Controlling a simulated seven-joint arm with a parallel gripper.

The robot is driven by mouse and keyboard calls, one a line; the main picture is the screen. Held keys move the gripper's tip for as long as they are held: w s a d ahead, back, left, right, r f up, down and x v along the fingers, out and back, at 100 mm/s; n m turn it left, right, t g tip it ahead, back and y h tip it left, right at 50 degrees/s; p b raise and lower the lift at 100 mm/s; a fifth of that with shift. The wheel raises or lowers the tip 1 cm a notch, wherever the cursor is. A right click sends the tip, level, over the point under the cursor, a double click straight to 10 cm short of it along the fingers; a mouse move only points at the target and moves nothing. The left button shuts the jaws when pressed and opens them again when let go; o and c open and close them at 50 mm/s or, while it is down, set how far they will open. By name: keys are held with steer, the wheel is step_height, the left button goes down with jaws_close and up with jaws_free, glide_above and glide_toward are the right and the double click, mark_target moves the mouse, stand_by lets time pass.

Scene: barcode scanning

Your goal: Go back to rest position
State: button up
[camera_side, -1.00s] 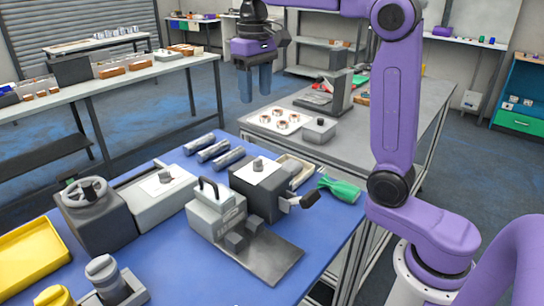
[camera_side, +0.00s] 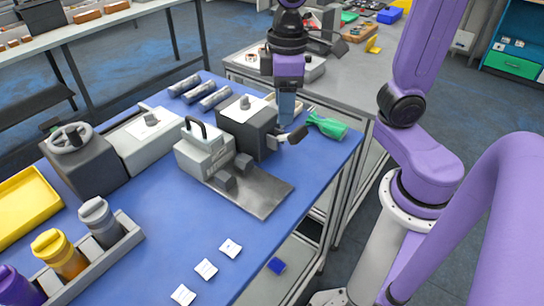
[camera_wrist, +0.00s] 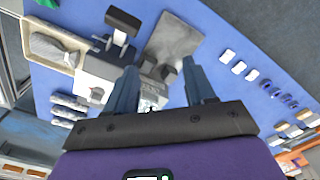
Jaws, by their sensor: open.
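My gripper (camera_side: 286,108) points down in the side view, with its two blue-grey fingers just behind the dark box with a black handle (camera_side: 248,125), near the blue table's far right corner. In the wrist view my gripper (camera_wrist: 163,80) has its fingers spread wide apart, with nothing held between them. Beyond the fingers lie the grey scanner-like device (camera_wrist: 150,95) and its flat grey plate (camera_wrist: 175,42). In the side view the device (camera_side: 205,150) stands on the blue table (camera_side: 150,225), with the plate (camera_side: 262,190) at its front right.
A green bottle-like item (camera_side: 327,125) lies close right of my gripper. Several grey cylinders (camera_side: 215,98) lie to its left. A rack (camera_side: 110,248) of bottles and a yellow tray (camera_side: 25,205) are at left. White labels (camera_side: 206,268) lie at the front. A grey table (camera_side: 350,70) stands behind.

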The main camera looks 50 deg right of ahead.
steer(key=s+d+f+n, duration=0.3)
steer(key=s+f, duration=0.3)
steer(key=s, duration=0.6)
steer(key=shift+s+f+n, duration=0.15)
steer(key=shift+s+n, duration=0.05)
steer(key=shift+n, duration=0.6)
steer(key=shift+d, duration=0.1)
